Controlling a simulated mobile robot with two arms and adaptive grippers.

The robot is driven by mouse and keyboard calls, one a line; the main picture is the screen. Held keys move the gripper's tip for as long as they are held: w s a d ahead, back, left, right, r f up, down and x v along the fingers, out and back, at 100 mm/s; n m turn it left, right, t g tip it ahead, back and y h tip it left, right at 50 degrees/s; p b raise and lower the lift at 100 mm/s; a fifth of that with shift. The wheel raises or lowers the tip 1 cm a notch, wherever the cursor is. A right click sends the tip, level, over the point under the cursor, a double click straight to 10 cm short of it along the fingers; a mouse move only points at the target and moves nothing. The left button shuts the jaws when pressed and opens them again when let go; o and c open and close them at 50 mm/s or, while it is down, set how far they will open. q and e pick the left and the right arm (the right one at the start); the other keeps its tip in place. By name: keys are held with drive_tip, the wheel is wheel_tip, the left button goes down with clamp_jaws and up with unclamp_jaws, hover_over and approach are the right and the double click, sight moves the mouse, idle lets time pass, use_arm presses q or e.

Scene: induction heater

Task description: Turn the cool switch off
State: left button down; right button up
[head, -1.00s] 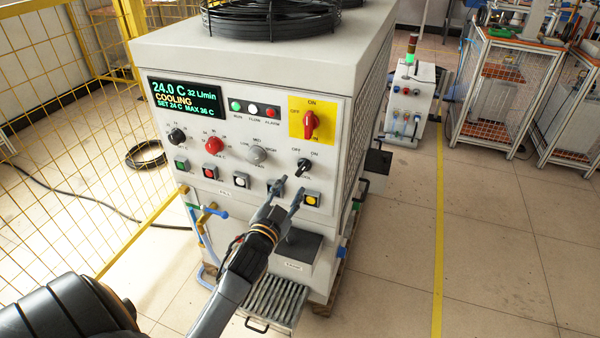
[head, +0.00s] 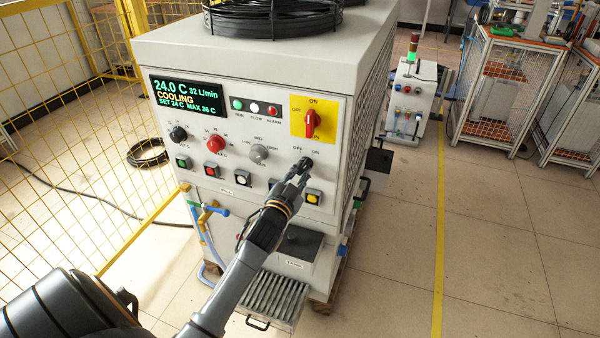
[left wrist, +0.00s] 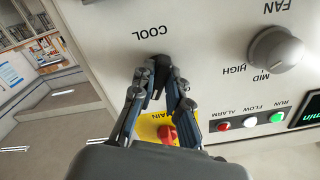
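The cool switch (head: 306,162) is a black rotary knob at the right of the machine's front panel, with OFF and ON printed above it. In the left wrist view the black knob (left wrist: 158,62) sits by the upside-down COOL label. My left gripper (head: 297,174) is at the switch, its narrowed fingers on either side of the knob; the fingertips (left wrist: 162,74) appear to touch it and hide part of it. The knob's exact pointing is hard to read. The display (head: 185,94) reads COOLING. My right gripper is not in view.
A red main switch on a yellow plate (head: 299,117) is just above. The grey fan knob (head: 259,153) is to the left. A yellow push button (head: 312,197) lies close below the fingers.

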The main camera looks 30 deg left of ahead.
use_arm(q)
drive_tip(key=shift+n, duration=0.4)
drive_tip(key=n+p, duration=0.2)
drive_tip(key=n, duration=0.1)
drive_tip(key=shift+d+r+n, duration=0.1)
drive_tip(key=shift+r+n, duration=0.05)
drive_tip(key=shift+n, duration=0.15)
drive_tip(key=shift+n+p, duration=1.05)
drive_tip(key=shift+n, duration=0.65)
drive_tip(key=c, duration=1.3)
unclamp_jaws()
drive_tip(key=shift+w, duration=0.1)
drive_tip(key=v, duration=1.2)
drive_tip(key=shift+d, duration=0.15)
